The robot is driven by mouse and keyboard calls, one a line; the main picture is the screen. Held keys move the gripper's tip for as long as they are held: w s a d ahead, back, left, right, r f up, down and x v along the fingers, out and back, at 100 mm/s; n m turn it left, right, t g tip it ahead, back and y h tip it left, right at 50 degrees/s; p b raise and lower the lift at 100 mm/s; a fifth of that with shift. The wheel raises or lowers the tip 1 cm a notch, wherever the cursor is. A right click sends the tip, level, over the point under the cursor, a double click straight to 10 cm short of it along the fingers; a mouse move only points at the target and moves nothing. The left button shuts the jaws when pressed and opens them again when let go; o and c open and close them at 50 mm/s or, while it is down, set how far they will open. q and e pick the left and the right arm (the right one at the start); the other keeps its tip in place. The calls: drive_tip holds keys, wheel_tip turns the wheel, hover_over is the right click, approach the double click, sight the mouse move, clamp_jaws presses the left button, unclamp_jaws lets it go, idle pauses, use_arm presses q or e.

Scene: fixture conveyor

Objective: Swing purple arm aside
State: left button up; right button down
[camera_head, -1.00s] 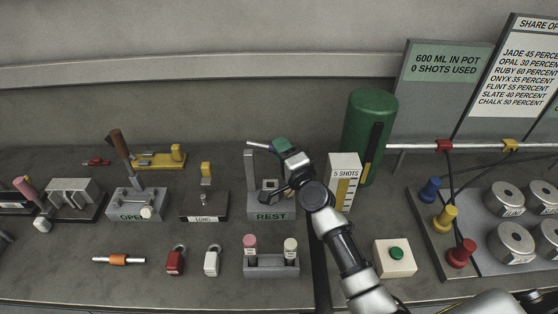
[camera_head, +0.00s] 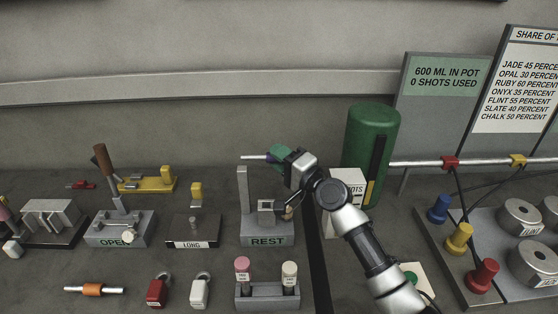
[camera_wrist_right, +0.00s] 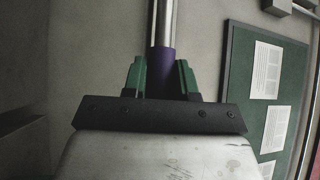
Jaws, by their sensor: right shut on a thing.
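The purple arm shows in the right wrist view as a purple sleeve (camera_wrist_right: 172,72) on a silver rod (camera_wrist_right: 164,20). In the head view its silver end (camera_head: 251,157) points left near the top of the grey post on the REST fixture (camera_head: 267,230). My right gripper (camera_head: 279,156) is shut on the purple sleeve. Its green fingers (camera_wrist_right: 161,78) stand on both sides of the sleeve in the wrist view. The gripper and wrist hide most of the purple arm in the head view. My left gripper is not in view.
A green cylinder (camera_head: 368,140) and a white shots box (camera_head: 346,186) stand close to my right arm. A rack with two capped vials (camera_head: 267,296) is in front of REST. The LONG fixture (camera_head: 193,231) and OPEN lever fixture (camera_head: 120,228) stand to the left.

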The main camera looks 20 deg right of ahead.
drive_tip(key=shift+f, duration=0.1)
drive_tip(key=c, duration=0.9)
unclamp_jaws()
drive_tip(key=shift+s, duration=0.1)
drive_tip(key=shift+b+v, duration=1.15)
drive_tip(key=shift+v, duration=4.2)
